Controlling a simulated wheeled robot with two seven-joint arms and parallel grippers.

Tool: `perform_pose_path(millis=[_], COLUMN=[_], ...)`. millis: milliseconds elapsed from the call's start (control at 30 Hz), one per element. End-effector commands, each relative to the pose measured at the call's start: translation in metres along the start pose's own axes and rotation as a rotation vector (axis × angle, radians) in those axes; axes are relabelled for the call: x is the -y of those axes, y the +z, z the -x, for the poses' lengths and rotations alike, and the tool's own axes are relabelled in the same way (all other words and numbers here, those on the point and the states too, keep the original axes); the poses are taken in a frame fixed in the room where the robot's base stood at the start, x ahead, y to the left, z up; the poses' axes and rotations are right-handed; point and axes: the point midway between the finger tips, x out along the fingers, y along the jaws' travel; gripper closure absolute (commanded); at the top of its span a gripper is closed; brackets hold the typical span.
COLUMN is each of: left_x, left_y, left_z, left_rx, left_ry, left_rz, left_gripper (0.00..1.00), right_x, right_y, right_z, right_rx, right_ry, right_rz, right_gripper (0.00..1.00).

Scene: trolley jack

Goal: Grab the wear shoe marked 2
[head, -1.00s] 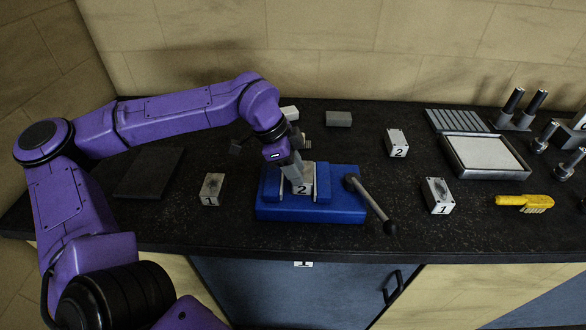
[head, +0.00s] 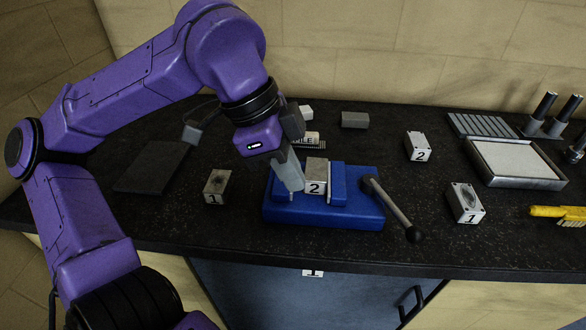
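A grey block marked 2 (head: 316,176) sits in the blue vise (head: 350,210), between its jaws. A second block marked 2 (head: 418,147) stands loose on the bench, back right of the vise. I cannot tell from their shapes which of them is the wear shoe. My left gripper (head: 291,172) points down at the left side of the block in the vise. Its light grey finger overlaps the left jaw in the picture. Contact is not clear, and its finger gap is hidden. My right gripper is out of view.
A block marked 1 (head: 216,187) stands left of the vise, another block marked 1 (head: 465,202) right. The vise handle (head: 392,208) sticks out to the front right. A grey tray (head: 515,165), a yellow brush (head: 560,213) and a dark plate (head: 152,170) lie around.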

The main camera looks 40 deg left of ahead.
Motion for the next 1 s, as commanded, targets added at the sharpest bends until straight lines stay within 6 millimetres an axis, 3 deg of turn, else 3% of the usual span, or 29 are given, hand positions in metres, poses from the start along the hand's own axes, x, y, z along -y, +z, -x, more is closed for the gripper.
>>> perform_pose_path(millis=[233,500,833,1000], left_x=[0.000,0.000,0.000,0.000], left_y=[-0.001,-0.001,-0.001,-0.001], left_z=[0.001,0.002,0.006,0.040], left_rx=[-0.002,-0.003,-0.004,-0.007], left_ry=[-0.002,-0.003,-0.006,-0.010], left_rz=[-0.002,-0.003,-0.003,-0.003], left_gripper=[1.00,0.20,0.20,0.20], right_x=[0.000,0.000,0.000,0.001], right_y=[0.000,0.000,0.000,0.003], right_z=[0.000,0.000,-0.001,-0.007], right_rx=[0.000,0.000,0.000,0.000], right_ry=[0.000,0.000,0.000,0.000], right_rz=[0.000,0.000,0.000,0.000], right_gripper=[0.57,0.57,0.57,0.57])
